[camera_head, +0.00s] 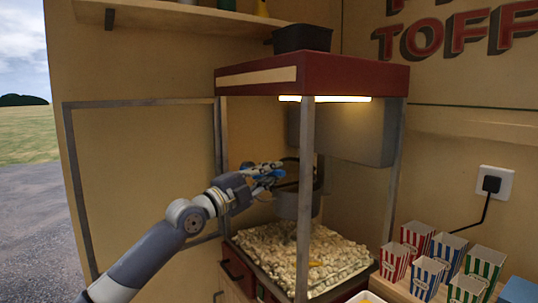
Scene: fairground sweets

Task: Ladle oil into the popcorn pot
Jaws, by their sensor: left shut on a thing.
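The grey popcorn pot (291,207) hangs inside the red-topped popcorn machine (340,75), above a bed of popcorn (275,250). My left arm reaches in from the left, and my left gripper (272,177) is at the pot's upper left side. It is shut on what appears to be the ladle, which is mostly hidden by the fingers and the dark parts around the pot. The inside of the pot and any oil cannot be seen. My right gripper is out of view.
A machine post (305,190) stands just right of the pot. Striped popcorn boxes (427,276) stand on the counter at the right. A dark bin (302,38) sits on the machine's roof. A wall socket (495,183) has a black plug and cable.

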